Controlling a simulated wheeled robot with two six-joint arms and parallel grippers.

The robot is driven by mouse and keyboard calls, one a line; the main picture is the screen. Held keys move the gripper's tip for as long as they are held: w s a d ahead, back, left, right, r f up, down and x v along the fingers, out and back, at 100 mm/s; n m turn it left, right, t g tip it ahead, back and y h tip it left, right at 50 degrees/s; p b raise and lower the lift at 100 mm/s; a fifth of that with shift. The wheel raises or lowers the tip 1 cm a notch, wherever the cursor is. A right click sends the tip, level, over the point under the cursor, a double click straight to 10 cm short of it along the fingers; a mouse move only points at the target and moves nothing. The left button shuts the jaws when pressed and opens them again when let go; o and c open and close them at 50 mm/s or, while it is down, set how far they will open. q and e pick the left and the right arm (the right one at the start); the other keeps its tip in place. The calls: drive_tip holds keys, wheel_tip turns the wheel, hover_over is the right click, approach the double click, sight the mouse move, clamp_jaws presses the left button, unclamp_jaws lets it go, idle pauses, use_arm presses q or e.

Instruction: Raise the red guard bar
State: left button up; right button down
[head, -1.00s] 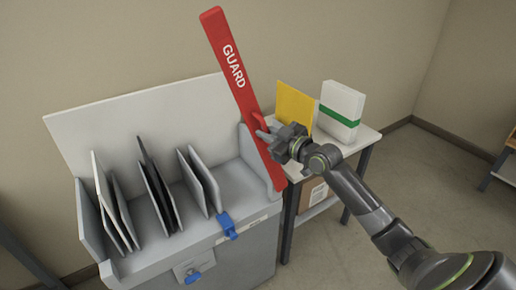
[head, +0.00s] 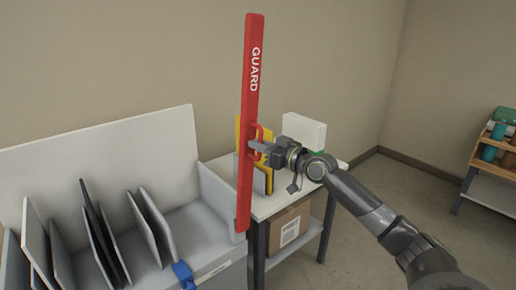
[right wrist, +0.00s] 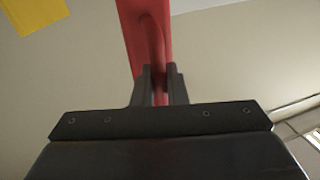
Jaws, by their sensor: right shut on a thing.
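The red guard bar (head: 249,100), lettered GUARD, stands nearly upright at the right end of the grey machine (head: 215,205). Its lower end meets the machine's side wall. A red loop handle sticks out from the bar's right side at about mid-height. My right gripper (head: 262,147) is shut on this handle, its arm coming in from the lower right. In the right wrist view the fingers (right wrist: 158,84) close around the red handle, with the bar (right wrist: 130,30) behind it. My left gripper is not in view.
Several grey plates (head: 152,225) stand in the machine, which has a blue latch (head: 184,274) in front. A side table (head: 275,203) behind the gripper bears a yellow item (head: 238,130) and a white pack (head: 304,131); a cardboard box (head: 290,228) sits below. A shelf (head: 490,190) stands far right.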

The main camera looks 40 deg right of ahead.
drive_tip(key=shift+d, duration=0.15)
drive_tip(key=c, duration=1.7)
unclamp_jaws()
drive_tip(key=shift+o, duration=0.7)
drive_tip(key=shift+d+f, duration=0.15)
drive_tip(key=shift+d, duration=0.15)
drive_tip(key=shift+a, duration=0.2)
drive_tip(key=shift+s, duration=0.15)
